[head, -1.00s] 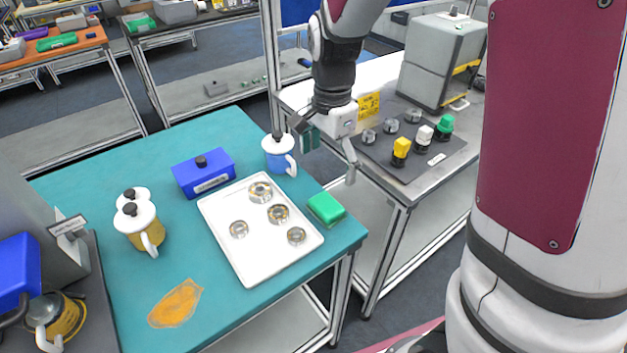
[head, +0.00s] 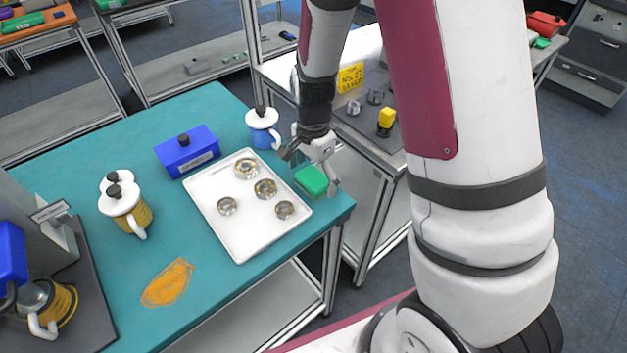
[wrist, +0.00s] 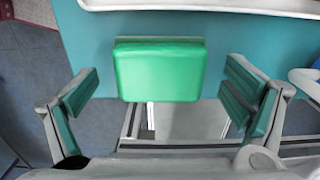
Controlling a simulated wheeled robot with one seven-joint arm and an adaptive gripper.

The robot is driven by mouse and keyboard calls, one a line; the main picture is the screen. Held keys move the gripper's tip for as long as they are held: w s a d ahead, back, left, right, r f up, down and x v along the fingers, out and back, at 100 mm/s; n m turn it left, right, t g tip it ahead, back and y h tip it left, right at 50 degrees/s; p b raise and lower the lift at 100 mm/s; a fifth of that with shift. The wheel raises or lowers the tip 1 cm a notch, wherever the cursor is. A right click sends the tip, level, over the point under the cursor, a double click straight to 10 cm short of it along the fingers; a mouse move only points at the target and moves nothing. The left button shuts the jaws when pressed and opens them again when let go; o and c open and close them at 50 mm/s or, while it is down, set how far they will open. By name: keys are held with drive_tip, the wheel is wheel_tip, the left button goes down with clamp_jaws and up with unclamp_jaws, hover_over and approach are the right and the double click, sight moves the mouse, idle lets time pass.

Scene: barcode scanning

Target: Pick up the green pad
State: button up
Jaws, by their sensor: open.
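The green pad (head: 311,180) lies flat on the teal table near its right corner, beside the white tray. It also shows in the wrist view (wrist: 160,72) as a rounded green block, between and slightly beyond my fingertips. My gripper (head: 310,168) is open just above the pad in the head view. In the wrist view my gripper (wrist: 160,95) has its two green-padded fingers spread wide, with a gap on each side of the pad. Neither finger visibly touches the pad.
The white tray (head: 240,243) with several metal rings lies left of the pad. A blue mug (head: 263,130) with a white lid and a blue box (head: 188,152) stand behind. The table edge is close to the pad. A second bench (head: 395,160) stands to the right.

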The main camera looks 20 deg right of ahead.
drive_tip(key=shift+f, duration=0.35)
drive_tip(key=c, duration=1.1)
drive_tip(key=shift+s, duration=0.1)
drive_tip(key=shift+c, duration=1.1)
